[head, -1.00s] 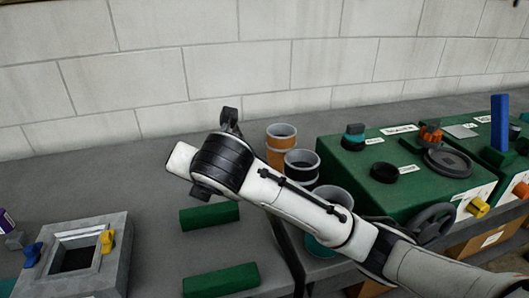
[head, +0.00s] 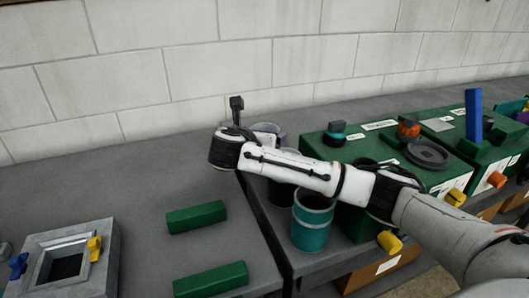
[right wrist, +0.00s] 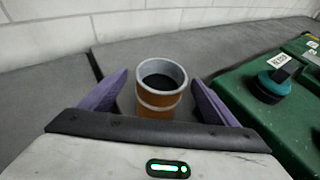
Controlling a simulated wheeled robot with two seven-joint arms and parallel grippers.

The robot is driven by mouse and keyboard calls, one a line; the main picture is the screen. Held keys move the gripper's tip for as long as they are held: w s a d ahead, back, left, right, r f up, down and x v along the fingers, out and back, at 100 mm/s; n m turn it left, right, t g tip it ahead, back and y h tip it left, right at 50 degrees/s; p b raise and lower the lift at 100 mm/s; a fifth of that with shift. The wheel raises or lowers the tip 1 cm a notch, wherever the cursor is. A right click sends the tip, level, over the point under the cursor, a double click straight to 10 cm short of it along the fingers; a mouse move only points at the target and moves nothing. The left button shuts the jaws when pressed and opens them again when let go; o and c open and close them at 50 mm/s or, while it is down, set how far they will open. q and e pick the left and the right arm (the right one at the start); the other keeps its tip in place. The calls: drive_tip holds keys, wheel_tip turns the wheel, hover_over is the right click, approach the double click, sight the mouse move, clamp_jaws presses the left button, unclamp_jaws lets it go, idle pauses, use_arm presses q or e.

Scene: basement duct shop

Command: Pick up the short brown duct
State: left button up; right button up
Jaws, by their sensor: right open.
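The short brown duct (right wrist: 157,101), an orange-brown cylinder with a grey rim, stands upright in the right wrist view. My right gripper (right wrist: 159,78) is open, with one purple finger on each side of the duct. Gaps show between the fingers and the duct, and nothing is held. The gripper body hides the duct's base. In the head view my right arm hides most of the gripper. My left gripper is in neither view.
A teal duct (head: 311,231) and a partly hidden dark duct (head: 280,192) stand close by. A green cabinet (head: 350,148) with knobs is at right. Two green blocks (head: 196,217) (head: 210,280) and a grey square fitting (head: 105,262) lie at left. Bench at back left is clear.

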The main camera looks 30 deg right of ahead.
sight(263, 126)
drive_tip(key=x, duration=0.3)
drive_tip(key=shift+d+f, duration=0.1)
drive_tip(key=shift+f, duration=0.1)
drive_tip(key=shift+c, duration=0.5)
drive_tip(key=c, duration=1.5)
drive_tip(key=shift+r, duration=0.1)
